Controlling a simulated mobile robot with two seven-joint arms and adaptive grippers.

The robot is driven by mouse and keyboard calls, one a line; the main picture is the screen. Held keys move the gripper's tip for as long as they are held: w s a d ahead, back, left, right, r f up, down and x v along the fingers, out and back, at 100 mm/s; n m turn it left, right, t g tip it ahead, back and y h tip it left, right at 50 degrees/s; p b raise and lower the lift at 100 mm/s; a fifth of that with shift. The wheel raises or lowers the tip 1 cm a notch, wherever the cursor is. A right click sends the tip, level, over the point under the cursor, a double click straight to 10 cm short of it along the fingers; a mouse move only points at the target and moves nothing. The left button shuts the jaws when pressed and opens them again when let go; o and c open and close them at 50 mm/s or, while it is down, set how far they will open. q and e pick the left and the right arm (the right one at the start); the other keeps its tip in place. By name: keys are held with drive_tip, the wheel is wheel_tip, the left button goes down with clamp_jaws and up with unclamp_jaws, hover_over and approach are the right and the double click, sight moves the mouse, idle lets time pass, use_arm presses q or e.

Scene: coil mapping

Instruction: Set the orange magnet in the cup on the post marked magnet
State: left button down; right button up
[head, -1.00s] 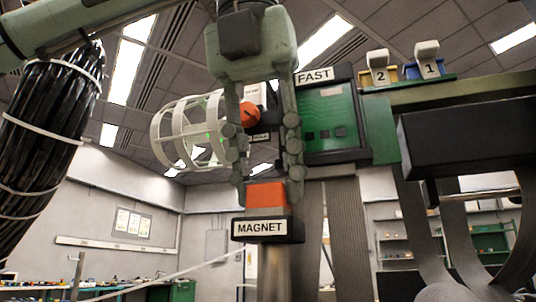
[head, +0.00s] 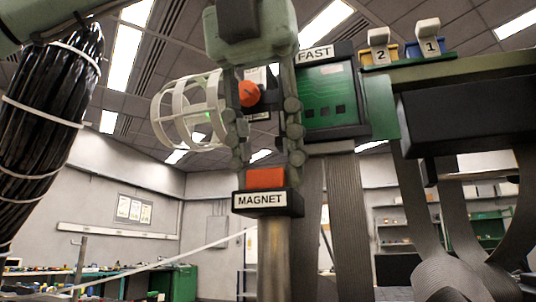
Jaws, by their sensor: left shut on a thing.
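The orange magnet (head: 266,178) is a block between the fingertips of my left gripper (head: 267,166), which is shut on it. It shows directly above the black holder with the white MAGNET label (head: 260,200), on top of a metal post (head: 273,255). The lower part of the magnet is hidden behind the label's front, so it looks partly inside the cup. I cannot see the cup's inside or whether the magnet touches its bottom. My right gripper is not in view.
Behind the fingers are a round orange knob (head: 249,93) and a white cage-like coil frame (head: 188,112). A green panel labelled FAST (head: 332,98) stands close on the right. Blocks marked 2 (head: 380,52) and 1 (head: 429,45) sit upper right.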

use_arm(q)
drive_tip(key=c, duration=1.1)
unclamp_jaws()
drive_tip(key=shift+o, duration=0.2)
